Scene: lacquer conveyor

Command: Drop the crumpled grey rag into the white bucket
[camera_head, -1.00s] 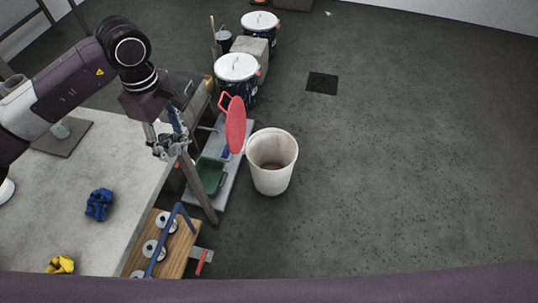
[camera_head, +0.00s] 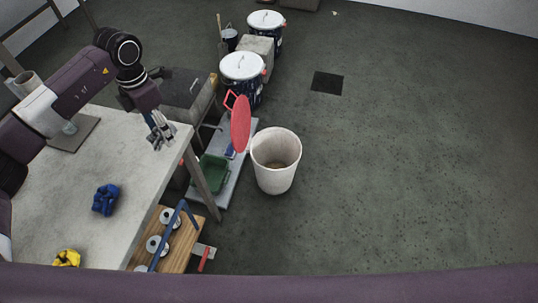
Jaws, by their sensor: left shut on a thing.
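The white bucket (camera_head: 275,181) stands upright on the floor, right of the table, with its open mouth up and something brownish at its bottom. My left gripper (camera_head: 161,134) is shut on the crumpled grey rag (camera_head: 162,140), which shows small and is partly hidden by the fingers. The gripper is above the table's far right corner, left of the bucket and apart from it. My right gripper is not in view.
A grey table (camera_head: 60,190) bears a blue rag (camera_head: 106,200) and a yellow rag (camera_head: 67,258). A red round lid (camera_head: 241,124) and a green tray (camera_head: 211,174) are between table and bucket. Lidded drums (camera_head: 242,67) stand behind. The floor at right is clear.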

